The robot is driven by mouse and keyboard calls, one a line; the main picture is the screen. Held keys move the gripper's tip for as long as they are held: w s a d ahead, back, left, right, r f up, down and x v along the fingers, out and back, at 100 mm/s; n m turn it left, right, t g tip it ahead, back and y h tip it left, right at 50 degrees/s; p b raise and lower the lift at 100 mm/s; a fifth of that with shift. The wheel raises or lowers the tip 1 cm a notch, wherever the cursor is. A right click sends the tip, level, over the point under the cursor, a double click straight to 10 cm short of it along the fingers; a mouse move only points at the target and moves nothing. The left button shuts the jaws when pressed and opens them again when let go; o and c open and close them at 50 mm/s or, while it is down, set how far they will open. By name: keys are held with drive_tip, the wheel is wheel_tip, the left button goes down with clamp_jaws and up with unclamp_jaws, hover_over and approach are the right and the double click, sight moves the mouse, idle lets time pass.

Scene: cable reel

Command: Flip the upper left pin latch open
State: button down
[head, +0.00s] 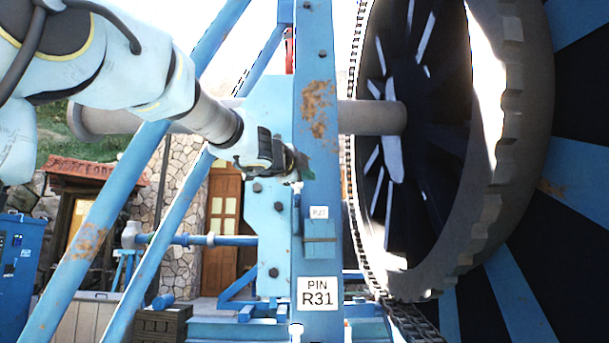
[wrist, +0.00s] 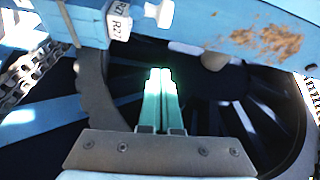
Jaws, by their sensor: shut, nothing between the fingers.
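My gripper (head: 303,166) is shut and empty. In the head view its dark tips are in front of the blue upright post (head: 318,110), above a small white tag (head: 319,212). In the wrist view the closed greenish fingers (wrist: 158,88) point toward the dark reel.
The large cable reel (head: 525,130) with its toothed rim fills the right side. A grey shaft (head: 370,117) runs into its hub. A chain (wrist: 30,75) hangs at left in the wrist view. A PIN R31 plate (head: 318,293) sits low on the post. Blue diagonal struts (head: 95,230) stand at left.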

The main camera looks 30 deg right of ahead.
sight(297, 195)
drive_tip(key=p+x, duration=0.1)
drive_tip(key=x, duration=0.6)
drive_tip(key=shift+w+a+f+b, duration=0.15)
drive_tip(key=shift+w+a, duration=0.4)
drive_tip(key=shift+a, duration=0.25)
drive_tip(key=shift+w+a+f+b, duration=0.15)
drive_tip(key=shift+w+a, duration=0.45)
drive_tip(key=shift+a, duration=0.25)
drive_tip(key=shift+w+a+m+g+h+p, duration=0.15)
drive_tip(key=shift+a+m+g+h+p, duration=0.15)
drive_tip(key=shift+a+g+h+p, duration=0.15)
